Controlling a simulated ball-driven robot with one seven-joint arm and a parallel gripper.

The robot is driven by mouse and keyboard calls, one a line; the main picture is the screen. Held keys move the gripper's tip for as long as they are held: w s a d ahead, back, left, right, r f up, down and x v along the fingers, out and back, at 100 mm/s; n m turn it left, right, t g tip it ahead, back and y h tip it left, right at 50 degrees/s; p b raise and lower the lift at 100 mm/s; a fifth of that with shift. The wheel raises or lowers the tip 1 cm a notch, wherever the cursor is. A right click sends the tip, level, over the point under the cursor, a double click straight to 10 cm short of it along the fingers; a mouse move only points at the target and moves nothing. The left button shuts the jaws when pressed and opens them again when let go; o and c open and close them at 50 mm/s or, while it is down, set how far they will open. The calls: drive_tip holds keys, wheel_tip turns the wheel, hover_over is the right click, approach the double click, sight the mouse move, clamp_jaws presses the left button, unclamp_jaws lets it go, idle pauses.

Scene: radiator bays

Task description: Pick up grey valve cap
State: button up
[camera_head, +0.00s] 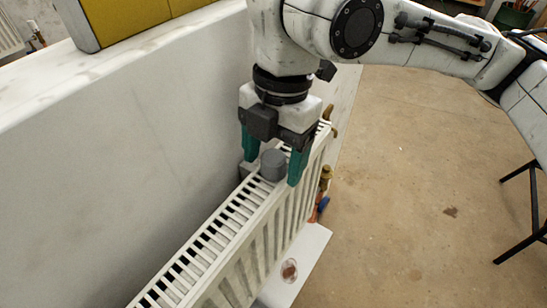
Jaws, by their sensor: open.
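The grey valve cap (273,165) is a short grey cylinder standing upright on the top grille of the white radiator (213,243), near its far end. My gripper (273,166) points down over it from above. Its two green fingers are apart, one to the left of the cap and one to the right. The cap sits between the fingertips; whether either finger touches it I cannot tell. The dark palm is above the cap.
A pale wall (110,165) runs close along the radiator's left side. Brass fittings (326,175) and a blue handle are at the radiator's far right end. A reddish round piece (289,270) lies on a white ledge below. The concrete floor (430,150) at right is largely clear.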

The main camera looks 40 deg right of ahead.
drive_tip(key=c, duration=1.2)
drive_tip(key=shift+r, duration=0.1)
